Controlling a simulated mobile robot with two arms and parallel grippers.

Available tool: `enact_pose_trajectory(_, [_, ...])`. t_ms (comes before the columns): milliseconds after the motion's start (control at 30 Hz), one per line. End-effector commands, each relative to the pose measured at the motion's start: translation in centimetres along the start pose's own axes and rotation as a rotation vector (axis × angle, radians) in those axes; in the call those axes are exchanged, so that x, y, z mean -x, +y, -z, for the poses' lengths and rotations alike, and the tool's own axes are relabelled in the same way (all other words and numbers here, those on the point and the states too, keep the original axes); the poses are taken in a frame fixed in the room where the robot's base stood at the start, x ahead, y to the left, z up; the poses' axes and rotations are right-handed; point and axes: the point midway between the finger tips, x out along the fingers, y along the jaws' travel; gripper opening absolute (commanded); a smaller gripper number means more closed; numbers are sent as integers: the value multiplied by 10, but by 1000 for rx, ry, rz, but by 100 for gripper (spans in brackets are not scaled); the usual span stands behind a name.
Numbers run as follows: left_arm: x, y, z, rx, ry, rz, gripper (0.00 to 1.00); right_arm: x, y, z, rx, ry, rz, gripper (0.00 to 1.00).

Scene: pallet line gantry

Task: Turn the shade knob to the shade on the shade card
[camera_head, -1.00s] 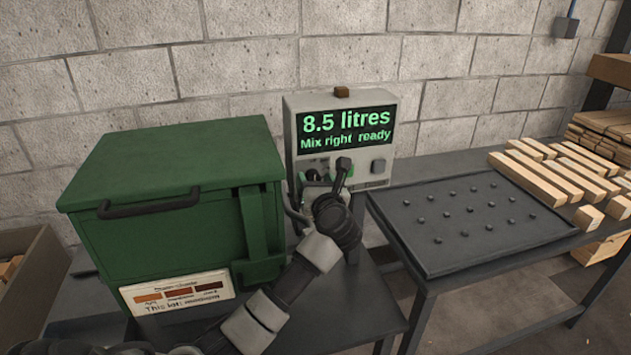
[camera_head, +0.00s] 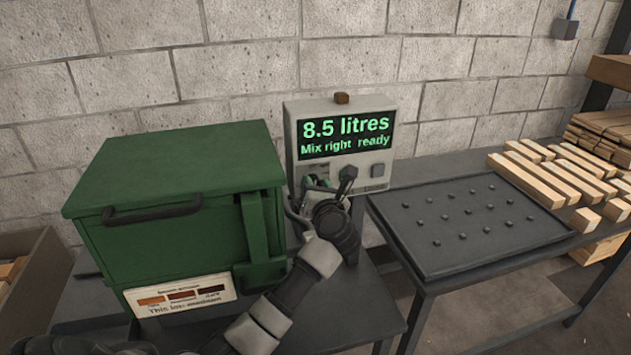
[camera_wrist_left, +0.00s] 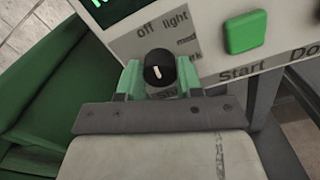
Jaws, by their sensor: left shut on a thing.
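My left gripper (camera_wrist_left: 159,80) is shut on the black shade knob (camera_wrist_left: 159,67), with its green fingers on either side of it. The knob's white mark stands nearly upright in the left wrist view. Around it the words "off" and "light" show, and further words are partly covered. In the head view my left gripper (camera_head: 317,184) is at the front of the grey control panel (camera_head: 372,170), and the knob is hidden there. The shade card (camera_head: 180,296) on the green box shows three brown swatches and a blurred line that seems to read "This lot: medium". My right gripper is out of view.
The panel's screen (camera_head: 345,134) reads "8.5 litres" and "Mix right ready". A green Start button (camera_wrist_left: 244,32) is close to the knob's right. The green box (camera_head: 175,190) stands left of my arm. A black studded tray (camera_head: 400,215) and wooden blocks are on the right.

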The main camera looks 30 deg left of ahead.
Motion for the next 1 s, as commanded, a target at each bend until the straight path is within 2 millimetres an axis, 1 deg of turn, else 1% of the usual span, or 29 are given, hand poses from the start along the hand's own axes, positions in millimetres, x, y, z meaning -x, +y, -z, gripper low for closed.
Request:
enact_pose_trajectory(33, [1, 1, -4, -37, 6, 1, 12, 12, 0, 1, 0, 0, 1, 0])
enact_pose_trajectory(300, [1, 2, -5, -286, 6, 3, 12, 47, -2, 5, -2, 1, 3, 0])
enact_pose_trajectory(700, [1, 1, -4, -667, 5, 6, 12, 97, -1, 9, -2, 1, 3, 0])
enact_pose_trajectory(1000, [1, 0, -3, -940, 3, 5, 12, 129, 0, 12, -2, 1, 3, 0])
